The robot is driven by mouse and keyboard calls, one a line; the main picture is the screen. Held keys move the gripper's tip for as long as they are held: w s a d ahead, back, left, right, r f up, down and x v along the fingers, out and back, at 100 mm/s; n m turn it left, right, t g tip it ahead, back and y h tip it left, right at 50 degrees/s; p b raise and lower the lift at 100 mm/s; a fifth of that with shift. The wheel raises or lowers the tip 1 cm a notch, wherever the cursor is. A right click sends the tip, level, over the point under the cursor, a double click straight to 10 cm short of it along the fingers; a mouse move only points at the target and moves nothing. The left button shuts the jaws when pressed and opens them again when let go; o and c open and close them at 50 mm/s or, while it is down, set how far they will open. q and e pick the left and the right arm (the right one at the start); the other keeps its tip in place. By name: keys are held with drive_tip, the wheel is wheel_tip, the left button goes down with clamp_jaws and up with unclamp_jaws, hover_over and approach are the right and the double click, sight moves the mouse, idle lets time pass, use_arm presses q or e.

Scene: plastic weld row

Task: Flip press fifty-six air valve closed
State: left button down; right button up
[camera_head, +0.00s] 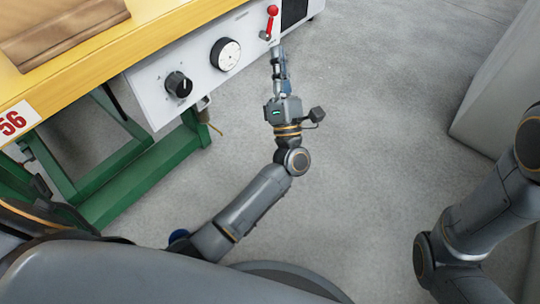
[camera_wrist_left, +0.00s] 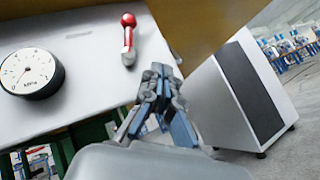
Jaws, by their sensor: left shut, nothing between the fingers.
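The press's air valve is a small lever with a red knob (camera_head: 271,12) on the white front panel (camera_head: 200,52). In the head view the knob is at the top end of the lever. The red lever (camera_wrist_left: 128,38) also shows in the left wrist view, knob up, near the panel's right end. My left gripper (camera_head: 277,52) is shut and empty, just below the lever. In the left wrist view its fingertips (camera_wrist_left: 160,72) are together below and right of the lever, seemingly apart from it. A "56" label (camera_head: 14,122) marks the press table.
The panel also carries a round gauge (camera_head: 226,54) and a black knob (camera_head: 179,85). Green legs (camera_head: 140,180) support the yellow table (camera_head: 110,58). A white box with a dark front (camera_wrist_left: 240,95) stands right of the gripper. Grey floor (camera_head: 370,130) is clear.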

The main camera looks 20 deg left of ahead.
use_arm(q)
drive_tip(key=s+d+f+m+g+h+p, duration=0.1)
drive_tip(key=s+d+f+m+h+p, duration=0.2)
drive_tip(key=m+h+p, duration=0.45)
drive_tip(key=d+f+m+h+p, duration=0.4)
drive_tip(key=f+m+h+p, duration=0.2)
drive_tip(key=m+p, duration=0.25)
drive_tip(key=s+a+f+m+g+h+p, duration=0.1)
drive_tip(key=s+f+m+g+h+p, duration=0.1)
drive_tip(key=s+f+m+g+p, duration=0.6)
wheel_tip(320, 180, down, 2)
drive_tip(key=s+m+p, duration=0.2)
drive_tip(key=p, duration=0.4)
drive_tip(key=shift+a+g, duration=0.25)
drive_tip(key=shift+g, duration=0.05)
drive_tip(key=shift+h, duration=0.25)
